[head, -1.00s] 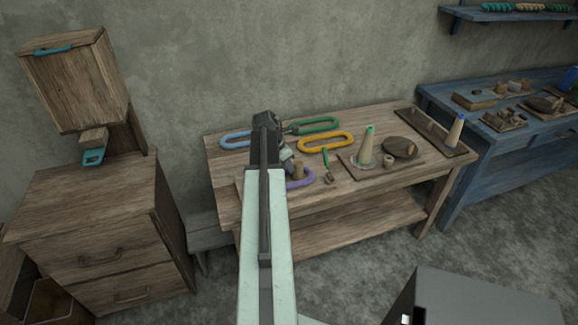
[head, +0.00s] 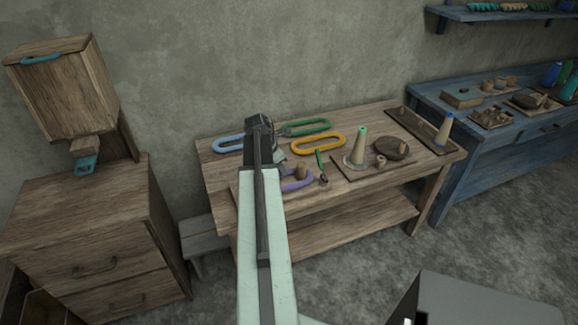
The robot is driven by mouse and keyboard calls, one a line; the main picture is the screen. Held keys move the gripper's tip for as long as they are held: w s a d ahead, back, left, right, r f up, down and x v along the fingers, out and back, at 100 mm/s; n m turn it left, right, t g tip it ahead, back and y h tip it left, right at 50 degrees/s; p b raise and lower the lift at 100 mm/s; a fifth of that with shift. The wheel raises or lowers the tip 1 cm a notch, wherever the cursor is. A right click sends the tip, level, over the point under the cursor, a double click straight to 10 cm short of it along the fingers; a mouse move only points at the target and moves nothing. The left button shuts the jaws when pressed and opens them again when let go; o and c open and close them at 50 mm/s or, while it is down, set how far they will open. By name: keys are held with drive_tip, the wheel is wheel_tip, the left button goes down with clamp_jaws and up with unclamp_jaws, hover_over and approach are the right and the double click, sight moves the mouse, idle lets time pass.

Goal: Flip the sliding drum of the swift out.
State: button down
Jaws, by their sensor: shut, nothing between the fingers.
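I cannot make out a swift with a sliding drum for sure in this view. My arm reaches up the middle of the head view, over the left part of a wooden bench (head: 350,207). My gripper (head: 279,157) shows only in part at its far end, shut and empty; its fingertips are hidden behind the arm. Near it on the bench are a purple loop (head: 297,185) beside a small wooden cylinder, and a green-handled tool (head: 321,161). A green-tipped cone (head: 359,147) stands upright on a board, with a round dark disc (head: 391,148) beside it.
Blue (head: 229,143), green (head: 310,127) and yellow (head: 318,144) loops lie at the bench's back. A blue-tipped cone (head: 444,130) stands at its right. A drawer cabinet (head: 85,235) with a wooden box (head: 65,90) above stands left. A blue table (head: 470,150) stands right.

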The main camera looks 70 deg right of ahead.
drive_tip(key=p+v, duration=0.6)
drive_tip(key=v, duration=0.2)
drive_tip(key=shift+r, duration=0.45)
drive_tip(key=shift+s, duration=0.1)
